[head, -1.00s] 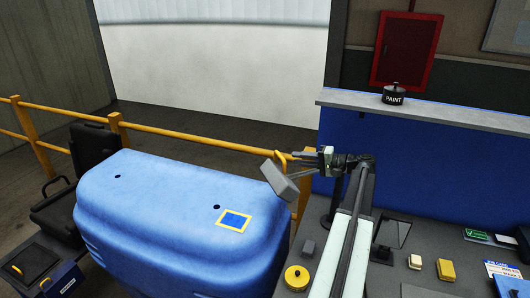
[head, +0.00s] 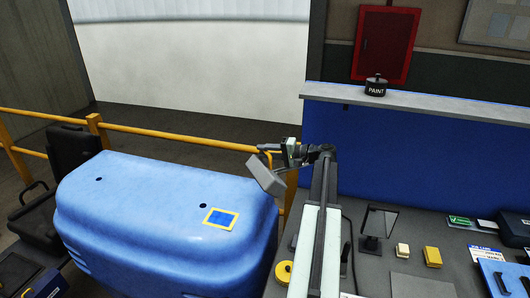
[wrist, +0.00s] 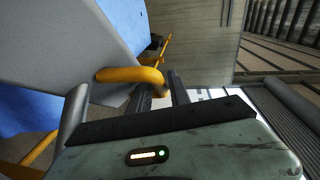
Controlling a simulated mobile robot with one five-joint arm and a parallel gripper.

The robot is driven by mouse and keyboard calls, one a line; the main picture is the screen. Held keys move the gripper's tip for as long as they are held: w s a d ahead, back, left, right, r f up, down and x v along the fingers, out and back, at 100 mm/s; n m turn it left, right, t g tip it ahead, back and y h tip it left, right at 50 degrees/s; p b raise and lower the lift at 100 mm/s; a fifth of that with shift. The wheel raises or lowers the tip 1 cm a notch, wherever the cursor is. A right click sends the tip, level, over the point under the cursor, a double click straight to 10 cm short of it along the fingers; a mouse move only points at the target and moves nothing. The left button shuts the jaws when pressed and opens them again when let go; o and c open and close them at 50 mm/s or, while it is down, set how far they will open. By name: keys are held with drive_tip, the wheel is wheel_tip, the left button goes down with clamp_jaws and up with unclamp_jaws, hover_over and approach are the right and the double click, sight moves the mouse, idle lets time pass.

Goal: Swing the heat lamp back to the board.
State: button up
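The heat lamp's grey box-shaped head (head: 265,176) hangs tilted beside the blue rounded cover's right end. Its yellow handle (wrist: 125,75) stands out from the grey head (wrist: 60,45) in the wrist view. My gripper (wrist: 163,82) is at the handle, with its two dark fingers apart. The curved end of the handle reaches the gap between them; firm contact is not clear. In the head view my gripper (head: 282,153) is just right of the lamp head. A blue upright board (head: 420,155) stands behind the bench. The lamp's mounting is mostly hidden by my arm.
The blue cover (head: 150,200) bears a yellow-edged patch (head: 220,219). A yellow rail (head: 190,139) runs behind. The grey bench (head: 385,262) holds a yellow round weight (head: 284,272), a dark-framed stand (head: 376,225) and small blocks.

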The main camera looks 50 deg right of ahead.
clamp_jaws()
idle(1.2)
